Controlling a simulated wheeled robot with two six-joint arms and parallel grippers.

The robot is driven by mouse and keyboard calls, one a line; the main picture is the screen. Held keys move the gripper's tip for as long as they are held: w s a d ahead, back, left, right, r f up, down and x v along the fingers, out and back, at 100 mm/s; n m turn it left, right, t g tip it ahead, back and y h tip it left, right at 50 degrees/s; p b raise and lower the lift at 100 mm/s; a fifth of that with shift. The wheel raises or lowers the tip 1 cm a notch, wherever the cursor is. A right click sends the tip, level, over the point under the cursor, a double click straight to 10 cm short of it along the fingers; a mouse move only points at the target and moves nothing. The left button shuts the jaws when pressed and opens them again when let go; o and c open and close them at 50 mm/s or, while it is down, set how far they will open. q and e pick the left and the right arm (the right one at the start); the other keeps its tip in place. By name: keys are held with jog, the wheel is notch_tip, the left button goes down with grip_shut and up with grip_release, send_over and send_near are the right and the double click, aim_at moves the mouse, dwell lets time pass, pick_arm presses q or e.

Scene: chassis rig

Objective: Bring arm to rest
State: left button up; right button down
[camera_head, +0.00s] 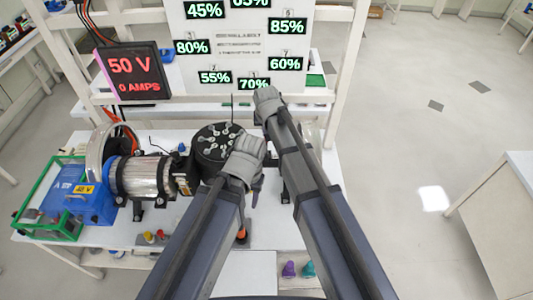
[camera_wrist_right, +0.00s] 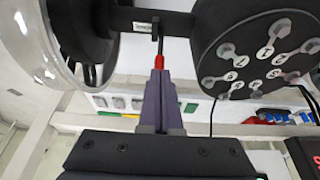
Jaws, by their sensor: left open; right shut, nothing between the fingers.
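My left arm comes in from the lower left, and its grey wrist and left gripper (camera_head: 256,190) hang over the bench beside the black round hub. The left gripper is open and holds nothing that I can see. My right arm reaches further up, to just below the percentage board; its fingers are hidden in the head view. In the right wrist view my right gripper (camera_wrist_right: 158,95) is shut and empty, its fingers pointing at a red-ended rod (camera_wrist_right: 157,62) below a dark shaft. I cannot tell whether the fingertips touch the rod.
The black round hub (camera_head: 217,147) with numbered terminals stands close to my left gripper. A silver motor (camera_head: 143,177) and a blue box (camera_head: 82,193) are further left on the bench. The percentage board (camera_head: 240,48) and 50 V display (camera_head: 133,72) stand behind. Open floor lies right.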

dwell(0.3)
jog(key=s+d+f+n+g+b, duration=0.1)
jog(key=s+d+f+b, duration=0.1)
jog(key=s, duration=0.7)
jog(key=s+d+f+n+g+h+b, duration=0.1)
jog(key=s+d+f+g+b, duration=0.1)
jog(key=s+f+b, duration=0.3)
jog(key=s+d+f+n+g+b, duration=0.1)
jog(key=s+f+b, duration=0.3)
jog(key=s, duration=0.8)
jog(key=shift+s+d+f+n, duration=0.3)
jog(key=shift+d+f+n, duration=0.15)
jog(key=shift+f, duration=0.35)
